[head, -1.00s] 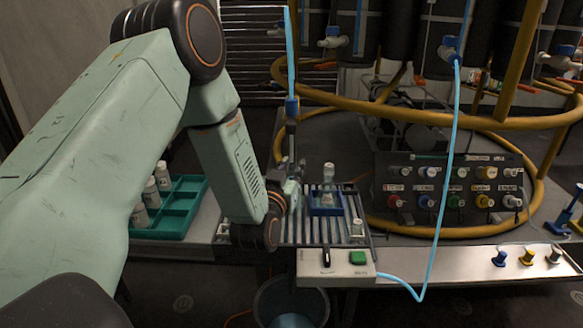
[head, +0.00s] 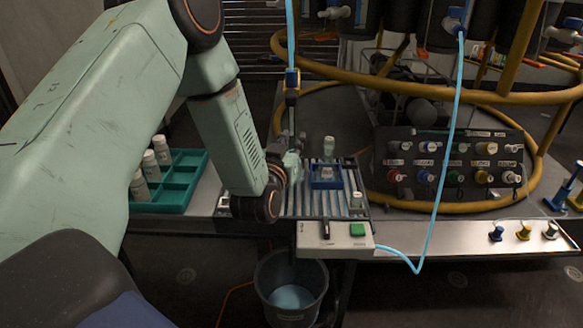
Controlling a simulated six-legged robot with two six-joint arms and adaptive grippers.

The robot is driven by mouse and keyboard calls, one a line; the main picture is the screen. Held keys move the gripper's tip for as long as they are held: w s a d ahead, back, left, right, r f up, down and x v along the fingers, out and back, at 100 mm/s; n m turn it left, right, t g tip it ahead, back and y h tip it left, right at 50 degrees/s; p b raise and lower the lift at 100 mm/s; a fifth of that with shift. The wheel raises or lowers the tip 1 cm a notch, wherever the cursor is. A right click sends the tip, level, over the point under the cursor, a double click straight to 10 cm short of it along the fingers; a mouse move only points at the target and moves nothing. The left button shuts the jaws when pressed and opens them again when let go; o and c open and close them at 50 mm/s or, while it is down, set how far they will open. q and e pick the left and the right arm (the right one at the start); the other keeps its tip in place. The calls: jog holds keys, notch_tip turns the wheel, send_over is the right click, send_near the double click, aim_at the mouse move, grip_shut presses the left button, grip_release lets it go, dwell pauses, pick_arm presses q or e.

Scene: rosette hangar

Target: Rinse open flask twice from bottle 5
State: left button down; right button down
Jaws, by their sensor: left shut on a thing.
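My left gripper (head: 294,165) is at the left end of the slatted rack, just left of the blue holder. It is shut on a small pale thing, mostly hidden, so I cannot tell whether it is a flask. A thin upright rod (head: 291,117) with a light blue hose on top comes down at the gripper; I cannot tell whether they touch. A small clear vessel (head: 328,149) stands upright at the blue holder (head: 326,183). Several dark bottles (head: 440,25) with taps hang at the top; I cannot read which is bottle 5. My right gripper is out of view.
A green tray (head: 166,206) with several white-capped bottles stands at the left. A grey bucket (head: 263,290) with pale blue liquid is below the bench. A light blue hose (head: 444,170) loops down to the white control box (head: 312,236). A yellow ring frame (head: 420,91) surrounds the back right.

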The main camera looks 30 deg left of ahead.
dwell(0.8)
pick_arm(q)
jog(key=s+d, duration=0.4)
jog(key=s, duration=0.3)
jog(key=shift+s+d, duration=0.35)
dwell(0.4)
dwell(0.4)
jog(key=s+d+m+h+p, duration=0.1)
jog(key=d+m+h+p, duration=0.1)
jog(key=d+m+h, duration=0.6)
jog(key=s+d+r+m+g+h+p, duration=0.1)
jog(key=s+d+h+p, duration=0.4)
jog(key=s, duration=0.3)
jog(key=shift+d+r+h, duration=0.15)
jog(key=shift+r+h, duration=0.1)
jog(key=shift+h, duration=0.25)
